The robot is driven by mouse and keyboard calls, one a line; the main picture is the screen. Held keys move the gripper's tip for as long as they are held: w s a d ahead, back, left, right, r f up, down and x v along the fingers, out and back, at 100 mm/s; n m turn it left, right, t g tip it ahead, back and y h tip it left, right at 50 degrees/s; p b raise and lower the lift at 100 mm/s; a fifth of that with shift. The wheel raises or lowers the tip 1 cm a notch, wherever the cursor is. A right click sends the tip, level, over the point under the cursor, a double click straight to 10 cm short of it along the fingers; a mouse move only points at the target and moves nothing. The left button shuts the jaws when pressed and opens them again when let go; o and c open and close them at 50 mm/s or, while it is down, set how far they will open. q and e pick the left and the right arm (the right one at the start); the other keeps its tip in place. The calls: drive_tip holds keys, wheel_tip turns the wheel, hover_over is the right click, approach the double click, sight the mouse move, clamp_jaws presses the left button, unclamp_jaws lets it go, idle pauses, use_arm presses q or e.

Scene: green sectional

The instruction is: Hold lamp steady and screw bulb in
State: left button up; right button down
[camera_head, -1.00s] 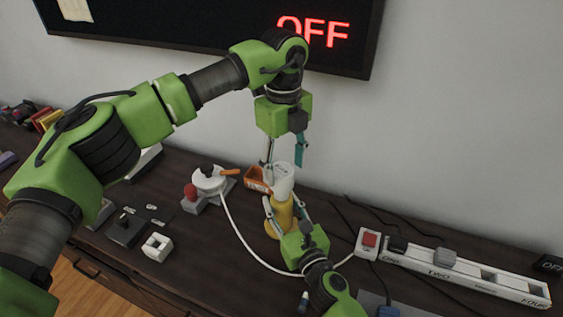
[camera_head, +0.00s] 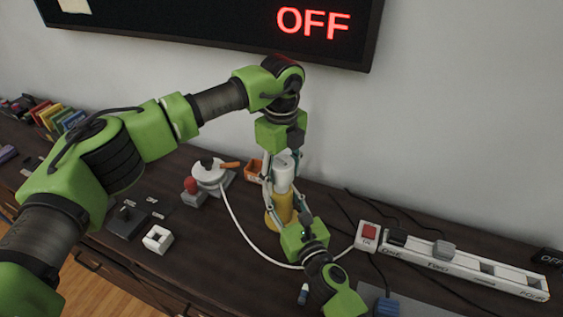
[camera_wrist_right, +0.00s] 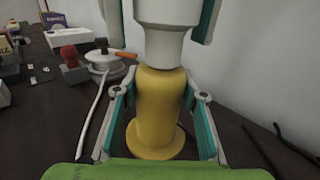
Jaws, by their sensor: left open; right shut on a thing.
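The yellow lamp (camera_head: 284,207) stands upright on the dark table, with its flared foot down. The white bulb (camera_head: 284,177) sits upright on top of the lamp; it also shows in the right wrist view (camera_wrist_right: 164,15). My right gripper (camera_wrist_right: 160,92) is shut on the yellow lamp body from the front, one finger on each side. My left gripper (camera_head: 283,181) points down from above and is open, its fingers on either side of the bulb. In the right wrist view gaps show between these fingers and the bulb.
A white power strip (camera_head: 465,270) with a red switch (camera_head: 369,232) lies at the right. A screen (camera_head: 215,25) above reads OFF.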

use_arm(q)
drive_tip(key=shift+f, duration=0.95)
